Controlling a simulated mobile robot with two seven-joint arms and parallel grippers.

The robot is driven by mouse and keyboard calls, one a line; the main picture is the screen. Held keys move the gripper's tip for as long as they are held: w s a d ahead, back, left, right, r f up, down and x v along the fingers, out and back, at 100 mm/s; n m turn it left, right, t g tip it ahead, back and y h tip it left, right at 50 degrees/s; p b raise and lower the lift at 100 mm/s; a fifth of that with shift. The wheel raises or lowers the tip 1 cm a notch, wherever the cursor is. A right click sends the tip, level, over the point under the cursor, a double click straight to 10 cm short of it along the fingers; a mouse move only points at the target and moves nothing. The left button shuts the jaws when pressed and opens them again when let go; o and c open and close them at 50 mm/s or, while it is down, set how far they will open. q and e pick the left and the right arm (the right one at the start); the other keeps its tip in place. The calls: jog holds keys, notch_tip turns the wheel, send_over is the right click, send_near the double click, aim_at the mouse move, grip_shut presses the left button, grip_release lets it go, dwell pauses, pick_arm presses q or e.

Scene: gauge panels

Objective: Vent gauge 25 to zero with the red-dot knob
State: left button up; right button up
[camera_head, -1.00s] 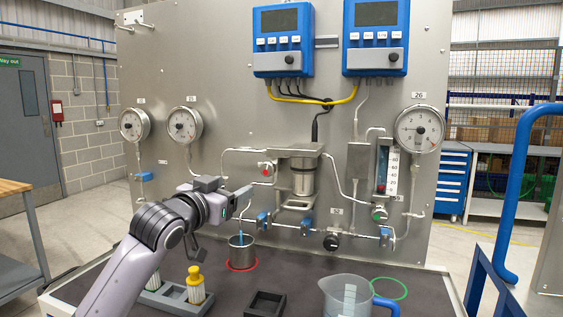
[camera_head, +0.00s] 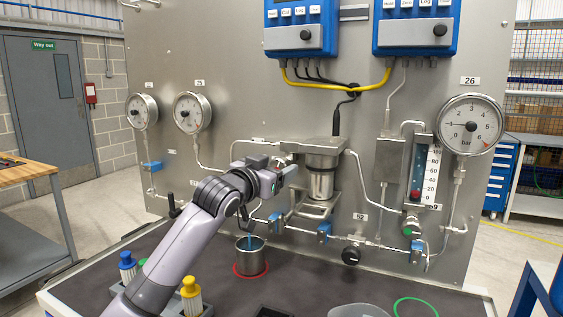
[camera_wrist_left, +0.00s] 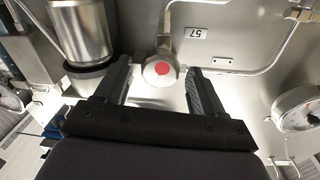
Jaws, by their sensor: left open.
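The red-dot knob (camera_wrist_left: 160,72) is a round pale knob with a red dot, between my left gripper's fingertips (camera_wrist_left: 160,76) in the left wrist view. Those fingers are open, one on each side, with a gap to the knob. In the head view my left gripper (camera_head: 291,170) is at the panel and mostly hides the knob. Two round gauges, the left one (camera_head: 142,111) and the right one (camera_head: 191,112), are at the panel's left; their labels are too small to read surely. A gauge (camera_wrist_left: 298,108) also shows at the wrist view's right. My right gripper is out of view.
A metal cylinder (camera_head: 321,183) stands close right of my left gripper. Pipes and blue valves (camera_head: 324,231) run below. A larger gauge (camera_head: 470,124) labelled 26 is at right. A metal cup (camera_head: 251,256) and bottles (camera_head: 191,297) stand on the bench.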

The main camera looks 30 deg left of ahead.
aim_at(282, 166)
pick_arm(q)
jog(key=shift+w, duration=1.5)
jog(key=c, duration=1)
jog(key=shift+m, duration=0.3)
jog(key=m, duration=0.6)
jog(key=shift+d, duration=0.1)
jog(key=m, duration=0.2)
jog(key=shift+f+m+g+y, duration=0.1)
jog(key=shift+m+g+y, duration=0.2)
jog(key=shift+m+y, duration=0.1)
jog(key=shift+f+m, duration=0.1)
jog(key=shift+m, duration=2.1)
